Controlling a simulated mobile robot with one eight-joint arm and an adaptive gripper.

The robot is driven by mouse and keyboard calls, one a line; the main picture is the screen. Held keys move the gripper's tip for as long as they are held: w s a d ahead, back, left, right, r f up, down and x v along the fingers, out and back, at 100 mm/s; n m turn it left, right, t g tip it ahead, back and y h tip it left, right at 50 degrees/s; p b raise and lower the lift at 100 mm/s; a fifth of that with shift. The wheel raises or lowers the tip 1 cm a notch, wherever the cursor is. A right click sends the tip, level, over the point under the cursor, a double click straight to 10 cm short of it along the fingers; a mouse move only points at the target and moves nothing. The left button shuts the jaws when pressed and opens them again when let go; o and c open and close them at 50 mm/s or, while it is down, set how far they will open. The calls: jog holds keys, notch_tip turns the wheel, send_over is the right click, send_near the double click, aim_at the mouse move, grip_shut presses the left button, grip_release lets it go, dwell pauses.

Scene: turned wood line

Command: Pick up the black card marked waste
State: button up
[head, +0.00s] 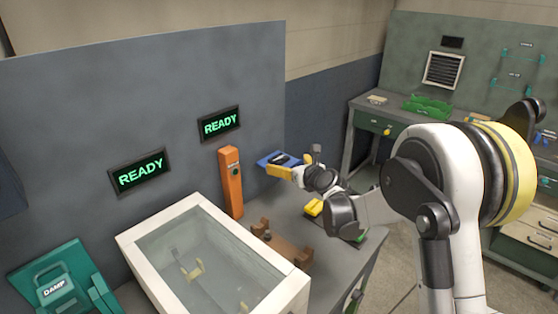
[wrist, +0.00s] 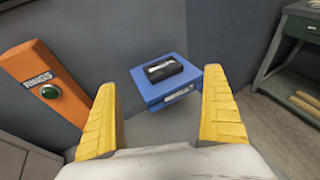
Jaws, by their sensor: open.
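A black card (wrist: 165,69) with a pale marking lies on top of a blue block-like holder (wrist: 155,90) in the wrist view. The marking is too small to read. The holder has a pale label on its front and also shows in the head view (head: 267,160), by the grey wall panel. My gripper (wrist: 160,112) is open and empty. Its two yellow fingers stand either side of the view, with the holder and card ahead between their tips. In the head view my gripper (head: 284,172) is close to the holder, and its fingers partly hide it.
An orange post (head: 231,182) with a green button stands left of the holder. A white-framed glass-topped box (head: 135,247), a brown wooden cradle (head: 281,247) and a teal case marked DAMP (head: 58,286) are nearer. A green workbench (head: 365,121) stands at the back right.

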aim_at(280, 158)
jog(key=b+x, duration=0.2)
jog(key=x, duration=0.6)
jog(key=shift+d, duration=0.25)
jog(key=c, duration=1.2)
jog(key=shift+o, duration=0.2)
